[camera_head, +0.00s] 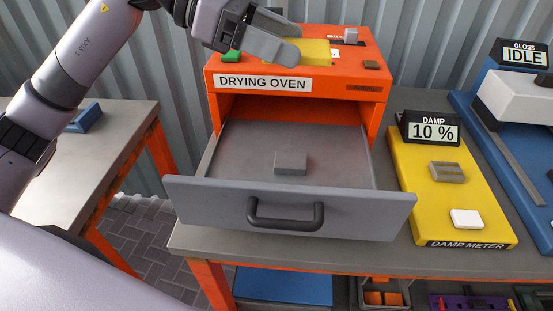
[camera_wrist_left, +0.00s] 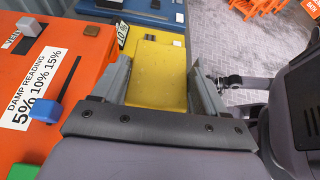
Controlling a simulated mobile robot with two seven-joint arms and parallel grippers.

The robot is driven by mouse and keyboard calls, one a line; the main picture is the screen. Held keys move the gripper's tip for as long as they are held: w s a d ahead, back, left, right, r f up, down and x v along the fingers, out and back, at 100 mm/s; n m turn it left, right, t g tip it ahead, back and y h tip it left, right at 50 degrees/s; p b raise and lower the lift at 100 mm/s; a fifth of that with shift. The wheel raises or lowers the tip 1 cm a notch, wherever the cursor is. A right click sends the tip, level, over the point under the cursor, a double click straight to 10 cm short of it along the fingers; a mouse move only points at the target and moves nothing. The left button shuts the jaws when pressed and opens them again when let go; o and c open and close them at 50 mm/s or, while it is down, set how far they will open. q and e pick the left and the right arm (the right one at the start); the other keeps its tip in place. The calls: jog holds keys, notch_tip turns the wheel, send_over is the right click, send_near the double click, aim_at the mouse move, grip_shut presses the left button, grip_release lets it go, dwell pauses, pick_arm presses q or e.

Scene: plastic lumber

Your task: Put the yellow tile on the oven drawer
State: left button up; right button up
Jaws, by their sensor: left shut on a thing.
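My left gripper (camera_head: 285,42) is shut on the yellow tile (camera_head: 308,52) and holds it over the top of the orange drying oven (camera_head: 226,69). In the left wrist view the tile (camera_wrist_left: 155,82) lies between the two grey fingers, its far edge hard to tell from the yellow meter behind. The grey oven drawer (camera_head: 240,165) is pulled open below and in front of the gripper. A small grey block (camera_head: 290,163) lies on its floor. My right gripper is not in view.
A yellow damp meter (camera_head: 410,180) reading 10 % stands right of the drawer, with a grey block (camera_head: 446,172) and a white piece (camera_head: 466,219) on it. A blue gloss device (camera_head: 463,100) is at far right. A side table (camera_head: 70,160) stands left. The drawer floor around its block is clear.

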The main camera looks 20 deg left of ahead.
aim_at(278, 159)
pick_arm(q)
jog(key=shift+f, duration=0.25)
notch_tip(278, 159, down, 20)
jog(key=shift+r, duration=0.25)
jog(key=shift+f+b, duration=0.2)
jog(key=shift+b, duration=0.1)
jog(key=o, duration=1.1)
jog(key=shift+c, duration=0.2)
jog(key=shift+r, duration=0.1)
